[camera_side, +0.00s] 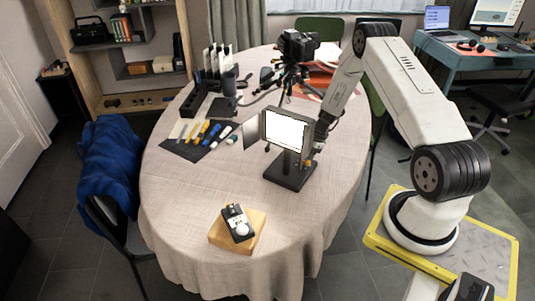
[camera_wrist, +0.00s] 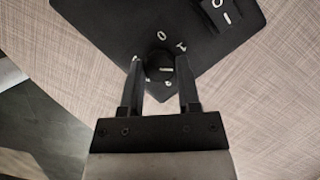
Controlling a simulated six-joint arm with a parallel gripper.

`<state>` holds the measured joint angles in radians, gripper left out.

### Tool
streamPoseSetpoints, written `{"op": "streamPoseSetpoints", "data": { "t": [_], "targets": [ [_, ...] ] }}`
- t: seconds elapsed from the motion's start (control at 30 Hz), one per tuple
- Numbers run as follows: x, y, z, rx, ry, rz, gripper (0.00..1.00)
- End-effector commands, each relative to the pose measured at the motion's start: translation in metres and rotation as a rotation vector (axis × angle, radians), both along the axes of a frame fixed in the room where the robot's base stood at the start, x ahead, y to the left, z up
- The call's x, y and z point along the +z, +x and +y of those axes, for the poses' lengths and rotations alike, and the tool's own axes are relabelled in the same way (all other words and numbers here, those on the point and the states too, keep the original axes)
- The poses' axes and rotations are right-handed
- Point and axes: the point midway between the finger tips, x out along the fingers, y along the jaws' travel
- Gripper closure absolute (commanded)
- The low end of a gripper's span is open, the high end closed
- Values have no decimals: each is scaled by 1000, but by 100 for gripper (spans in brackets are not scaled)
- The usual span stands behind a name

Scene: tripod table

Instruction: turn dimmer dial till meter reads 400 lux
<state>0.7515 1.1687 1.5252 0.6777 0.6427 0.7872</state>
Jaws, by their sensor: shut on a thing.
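The black dimmer dial (camera_wrist: 158,62) has a pale pointer line and stands on a black base (camera_wrist: 195,42) with white marks around it. My gripper (camera_wrist: 159,75) is shut on the dial, one finger on each side. The light meter (camera_side: 238,222), black with a white dome, lies on a wooden block (camera_side: 218,236) in front of the lamp. Its reading is too small to tell.
A black rocker switch (camera_wrist: 222,14) sits on the lamp base near the dial. A dark mat (camera_side: 183,148) with several coloured tools lies left of the lamp. A camera on a small tripod (camera_side: 290,75) stands behind it. The cloth between lamp and meter is clear.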

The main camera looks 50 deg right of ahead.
Motion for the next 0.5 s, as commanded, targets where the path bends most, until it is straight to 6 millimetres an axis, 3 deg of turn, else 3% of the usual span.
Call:
{"op": "streamPoseSetpoints", "data": {
  "t": [0.37, 0.4, 0.47, 0.5],
  "targets": [
    [0, 0, -1, 37, -2, 0, 100],
    [0, 0, -1, 37, -2, 0, 45],
    [0, 0, -1, 36, -2, 0, 26],
    [0, 0, -1, 36, -1, 0, 23]
  ]
}}
